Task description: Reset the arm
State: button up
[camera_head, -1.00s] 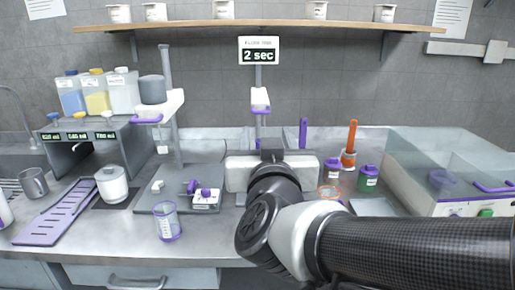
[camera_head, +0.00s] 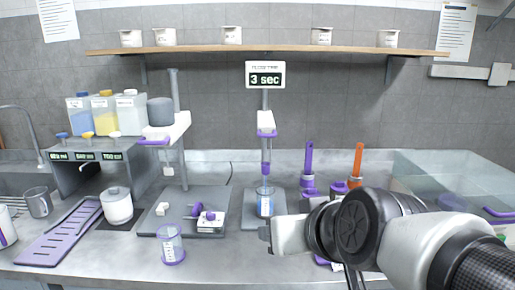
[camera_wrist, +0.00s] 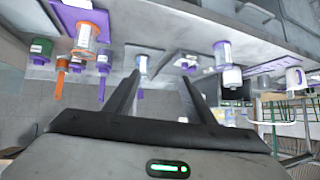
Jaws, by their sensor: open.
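My gripper (camera_head: 268,236) is in front of the bench's middle in the head view, seen mostly from the side. The wrist view shows its two dark fingers (camera_wrist: 160,92) spread apart with nothing between them. It is clear of the central stand (camera_head: 245,212), where a clear beaker (camera_head: 266,204) sits under a purple-tipped mechanism (camera_head: 266,168). A display above the stand (camera_head: 265,79) reads 3 sec. My arm hides part of the bench on the right.
A purple-handled tool (camera_head: 308,163) and an orange-handled tool (camera_head: 357,162) stand right of the stand. A measuring cup (camera_head: 171,245) is near the front edge. A white pot (camera_head: 117,206) and purple slotted tray (camera_head: 62,235) lie left. A clear-walled box (camera_head: 450,178) is at right.

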jog(key=s+d+f+m+g+h+p, duration=0.1)
jog(key=s+d+f+m+g+h, duration=0.2)
jog(key=s+d, duration=0.65)
notch_tip(320, 180, up, 19)
jog(key=g+p, duration=0.1)
jog(key=p, duration=1.9)
jog(key=shift+a+n, duration=0.3)
jog(key=shift+n, duration=0.1)
